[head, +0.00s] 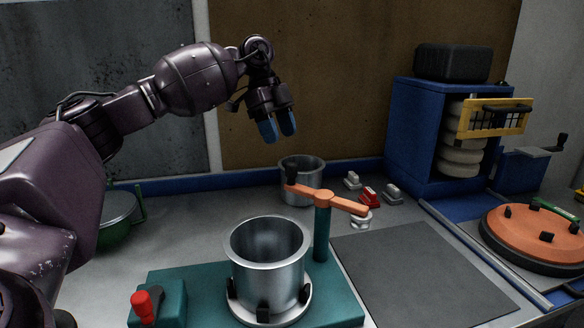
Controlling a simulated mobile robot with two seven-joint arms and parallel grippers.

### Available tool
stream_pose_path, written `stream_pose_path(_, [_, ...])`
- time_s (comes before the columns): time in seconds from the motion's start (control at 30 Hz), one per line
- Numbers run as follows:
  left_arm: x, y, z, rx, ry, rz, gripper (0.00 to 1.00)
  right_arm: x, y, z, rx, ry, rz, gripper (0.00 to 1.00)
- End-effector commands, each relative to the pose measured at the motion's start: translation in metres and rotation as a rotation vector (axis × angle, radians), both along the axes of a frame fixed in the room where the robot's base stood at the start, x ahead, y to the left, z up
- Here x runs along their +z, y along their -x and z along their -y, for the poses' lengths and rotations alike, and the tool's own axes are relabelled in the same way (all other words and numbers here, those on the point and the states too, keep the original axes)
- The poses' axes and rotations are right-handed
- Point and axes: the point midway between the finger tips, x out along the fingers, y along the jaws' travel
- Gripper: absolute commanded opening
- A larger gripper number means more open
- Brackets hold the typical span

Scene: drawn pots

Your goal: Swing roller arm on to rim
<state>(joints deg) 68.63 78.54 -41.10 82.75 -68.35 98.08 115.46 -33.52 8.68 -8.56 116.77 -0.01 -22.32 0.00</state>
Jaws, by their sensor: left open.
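The orange roller arm (341,203) sits on top of a green post (322,236) behind and right of the front pot. A black knob (291,174) stands at its left end and a pale roller (361,220) hangs under its right end, clear of the pot's rim. The silver pot (267,262) stands upright in a round holder with black clamps on the green base (335,300). My left gripper (279,132) is open and empty, pointing down in the air above and behind the arm, apart from it. My right gripper is not in view.
A second silver pot (301,181) stands behind the roller arm. Small red (369,197) and grey blocks lie nearby. A red-handled lever (146,306) is at the front left. A dark mat (418,275) lies right. A blue cabinet (422,135) and orange turntable (535,234) stand further right.

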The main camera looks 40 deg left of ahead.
Motion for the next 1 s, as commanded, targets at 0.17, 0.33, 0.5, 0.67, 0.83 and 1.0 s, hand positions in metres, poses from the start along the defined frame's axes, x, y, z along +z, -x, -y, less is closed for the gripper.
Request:
stream_pose_path(0.17, [-0.033,0.0,0.012,-0.002,0.001,-0.006,0.54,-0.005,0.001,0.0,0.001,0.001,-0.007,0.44])
stream_pose_path(0.33, [-0.057,0.0,0.022,-0.002,0.0,-0.005,0.54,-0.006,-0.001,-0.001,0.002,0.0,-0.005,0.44])
stream_pose_path(0.5, [-0.071,-0.001,0.029,0.0,0.001,-0.003,0.54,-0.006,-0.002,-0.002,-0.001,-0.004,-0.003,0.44])
stream_pose_path(0.67, [-0.077,0.0,0.031,-0.001,0.001,-0.002,0.54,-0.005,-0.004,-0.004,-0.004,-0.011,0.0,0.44])
stream_pose_path(0.83, [-0.077,0.0,0.032,0.0,0.001,-0.001,0.54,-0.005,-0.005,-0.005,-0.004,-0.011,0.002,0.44])
stream_pose_path(1.0, [-0.077,-0.001,0.032,0.0,0.001,-0.001,0.42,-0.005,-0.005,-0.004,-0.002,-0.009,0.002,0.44])
